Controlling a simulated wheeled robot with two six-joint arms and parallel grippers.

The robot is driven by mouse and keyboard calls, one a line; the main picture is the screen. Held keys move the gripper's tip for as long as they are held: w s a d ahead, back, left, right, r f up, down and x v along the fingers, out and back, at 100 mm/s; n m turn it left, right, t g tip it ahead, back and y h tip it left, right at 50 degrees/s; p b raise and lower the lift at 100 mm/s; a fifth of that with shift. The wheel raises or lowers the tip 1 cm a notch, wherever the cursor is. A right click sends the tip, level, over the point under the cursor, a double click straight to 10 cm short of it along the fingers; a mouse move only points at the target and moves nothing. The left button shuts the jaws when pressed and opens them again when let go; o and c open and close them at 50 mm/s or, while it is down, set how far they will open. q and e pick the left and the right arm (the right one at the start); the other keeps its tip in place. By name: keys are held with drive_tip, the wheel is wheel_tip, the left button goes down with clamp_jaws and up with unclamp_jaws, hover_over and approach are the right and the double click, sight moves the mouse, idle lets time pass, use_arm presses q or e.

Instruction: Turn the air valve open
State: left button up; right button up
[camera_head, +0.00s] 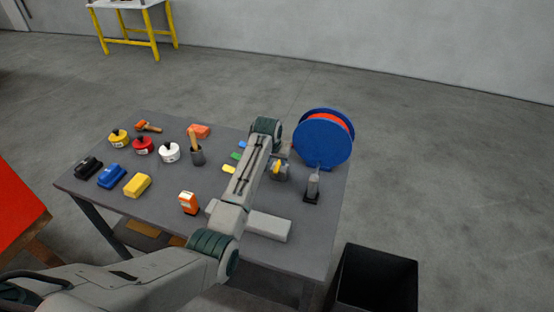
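What looks like the air valve is a small grey block with a yellow handle (277,167), on the right half of the grey table, left of the blue reel. My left arm reaches across the table from the lower left. Its wrist bends down at the far end, and the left gripper (284,153) is close to the yellow handle. The fingers are small and partly hidden by the wrist, so I cannot tell whether they touch the handle or are open or shut. My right gripper is not in view.
A blue reel with orange hose (325,137) stands at the table's right edge, with a grey tool on a black base (312,187) before it. A black bin (374,280) stands front right.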

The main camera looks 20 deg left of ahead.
sight(278, 165)
use_arm(q)
drive_tip(key=shift+x, duration=1)
drive_tip(key=shift+w+f, duration=0.2)
drive_tip(key=shift+f, duration=0.35)
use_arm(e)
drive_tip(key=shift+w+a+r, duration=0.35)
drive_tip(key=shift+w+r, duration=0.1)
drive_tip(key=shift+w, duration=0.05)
use_arm(q)
drive_tip(key=shift+c, duration=0.5)
clamp_jaws()
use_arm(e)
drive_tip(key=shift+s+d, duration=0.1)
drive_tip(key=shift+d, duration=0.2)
